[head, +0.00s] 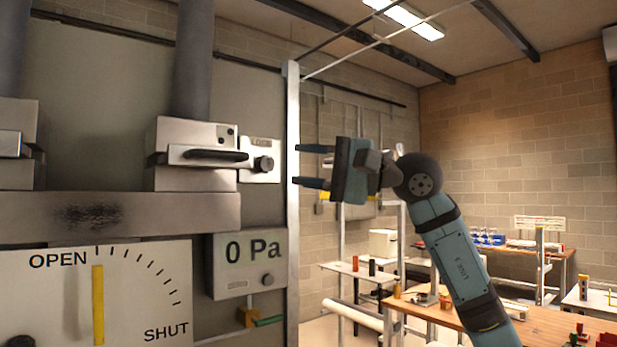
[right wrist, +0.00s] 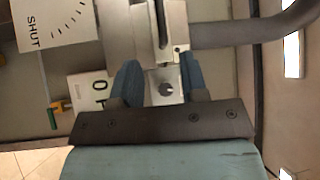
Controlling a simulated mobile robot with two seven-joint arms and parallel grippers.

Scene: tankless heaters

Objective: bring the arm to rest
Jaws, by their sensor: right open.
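My right gripper (head: 314,166) is open and empty, held in the air to the right of the metal post at the panel's edge. Its two fingers point left towards the panel. The right wrist view shows both blue fingers (right wrist: 160,85) apart, with a small round knob (right wrist: 166,89) seen between them. That knob (head: 263,164) sits on a light plate to the right of a metal block with a dark handle (head: 215,155). The fingers look apart from the knob in the head view. My left gripper is not in view.
A gauge plate marked OPEN and SHUT (head: 140,290) has a yellow pointer. A display (head: 245,262) reads 0 Pa. A metal post (head: 293,200) stands at the panel's right edge.

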